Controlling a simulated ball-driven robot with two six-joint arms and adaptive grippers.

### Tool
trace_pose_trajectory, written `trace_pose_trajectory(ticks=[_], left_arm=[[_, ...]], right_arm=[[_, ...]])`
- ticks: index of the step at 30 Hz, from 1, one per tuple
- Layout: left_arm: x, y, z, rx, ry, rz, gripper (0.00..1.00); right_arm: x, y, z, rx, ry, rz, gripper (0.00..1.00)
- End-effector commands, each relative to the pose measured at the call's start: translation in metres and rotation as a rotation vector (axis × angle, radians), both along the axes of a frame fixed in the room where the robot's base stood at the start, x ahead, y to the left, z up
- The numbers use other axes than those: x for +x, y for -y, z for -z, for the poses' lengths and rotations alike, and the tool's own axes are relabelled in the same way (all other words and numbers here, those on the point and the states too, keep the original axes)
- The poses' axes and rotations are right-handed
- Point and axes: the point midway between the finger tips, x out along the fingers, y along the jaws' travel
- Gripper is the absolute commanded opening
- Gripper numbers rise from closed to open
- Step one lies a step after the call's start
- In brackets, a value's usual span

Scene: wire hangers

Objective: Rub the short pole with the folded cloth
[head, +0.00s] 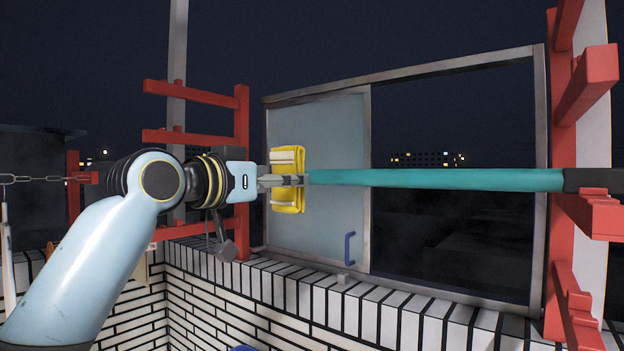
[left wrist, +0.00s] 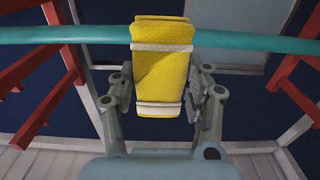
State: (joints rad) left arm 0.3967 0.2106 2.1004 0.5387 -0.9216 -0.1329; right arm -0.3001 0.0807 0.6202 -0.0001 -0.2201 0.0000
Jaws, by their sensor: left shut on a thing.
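The folded cloth (head: 287,180) is yellow with pale bands and hangs upright in my left gripper (head: 278,180). It also fills the space between the fingers of my left gripper (left wrist: 162,92) in the left wrist view, where the cloth (left wrist: 160,70) overlaps a teal pole. This pole (head: 430,179) runs level to the right from the cloth, ending in a dark sleeve at the red rack. It shows on both sides of the cloth in the left wrist view (left wrist: 255,42). Whether cloth and pole press together is hard to tell. My right gripper is not seen.
Red racks stand at left (head: 241,150) and right (head: 565,120) of the pole. Behind it is a framed sliding window (head: 325,225) with a blue handle (head: 349,247). A white-tiled wall (head: 300,290) runs below. A chain (head: 35,179) hangs at the far left.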

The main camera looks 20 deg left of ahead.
Motion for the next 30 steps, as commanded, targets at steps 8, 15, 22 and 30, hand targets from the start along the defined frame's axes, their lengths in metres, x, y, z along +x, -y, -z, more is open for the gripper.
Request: trace_pose_trajectory(ticks=[8, 15, 22, 30], left_arm=[[0.012, 0.004, -0.001, -0.002, 0.000, 0.000, 0.23], [0.039, 0.014, -0.001, -0.004, 0.001, 0.001, 0.23], [0.059, 0.022, 0.000, -0.001, -0.001, 0.000, 0.23], [0.066, 0.024, 0.000, 0.000, 0.000, 0.000, 0.23]], right_arm=[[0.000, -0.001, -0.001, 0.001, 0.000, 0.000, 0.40], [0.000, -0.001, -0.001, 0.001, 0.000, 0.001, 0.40], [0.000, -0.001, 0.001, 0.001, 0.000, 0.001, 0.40], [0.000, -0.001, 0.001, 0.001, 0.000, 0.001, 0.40]])
